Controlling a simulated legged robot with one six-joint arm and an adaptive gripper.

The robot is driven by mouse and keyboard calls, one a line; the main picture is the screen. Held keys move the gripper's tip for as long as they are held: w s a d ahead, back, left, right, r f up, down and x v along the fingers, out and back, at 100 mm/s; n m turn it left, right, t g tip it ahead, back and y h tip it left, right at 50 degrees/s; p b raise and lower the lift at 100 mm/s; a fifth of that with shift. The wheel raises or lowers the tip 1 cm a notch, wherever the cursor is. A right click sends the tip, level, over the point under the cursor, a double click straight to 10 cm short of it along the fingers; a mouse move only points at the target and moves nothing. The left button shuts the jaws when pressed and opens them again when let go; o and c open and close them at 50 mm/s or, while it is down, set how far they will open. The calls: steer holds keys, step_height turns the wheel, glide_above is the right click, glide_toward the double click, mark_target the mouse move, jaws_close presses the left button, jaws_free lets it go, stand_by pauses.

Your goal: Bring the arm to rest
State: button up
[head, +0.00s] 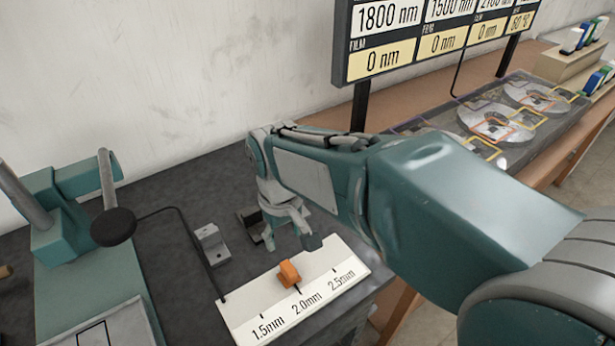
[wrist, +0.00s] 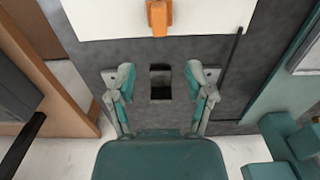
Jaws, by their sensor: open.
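My gripper (head: 291,236) hangs at the end of my teal and grey arm, over the dark bench beside the white scale plate (head: 240,318). In the wrist view my gripper (wrist: 160,78) has its two fingers spread apart with nothing between them. The scale plate also shows at the top of the wrist view (wrist: 100,19). It is marked 1.5mm, 2.0mm and 2.5mm. An orange slider (head: 289,273) stands on it near the 2.0mm mark, and shows in the wrist view (wrist: 159,16). A dark square recess (wrist: 160,82) lies below the open fingers.
A small grey metal bracket (head: 211,244) sits on the dark bench (head: 160,190). A teal machine (head: 75,185) with a round black knob (head: 113,227) stands at left. A display board (head: 425,40) and a tray with ring-shaped parts (head: 500,125) are at the back right.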

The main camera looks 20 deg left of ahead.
steer(key=d+r+m+t+y, duration=0.1)
steer(key=d+r+m, duration=0.2)
steer(key=d, duration=0.6)
steer(key=d+r+m+t, duration=0.2)
steer(key=d+r, duration=0.1)
steer(key=d, duration=0.6)
steer(key=s+d+m+t+h, duration=0.1)
steer(key=s+d+m, duration=0.4)
steer(key=d, duration=0.6)
steer(key=shift+s+d+t, duration=0.35)
steer(key=shift+s+t, duration=0.45)
steer(key=shift+s, duration=0.4)
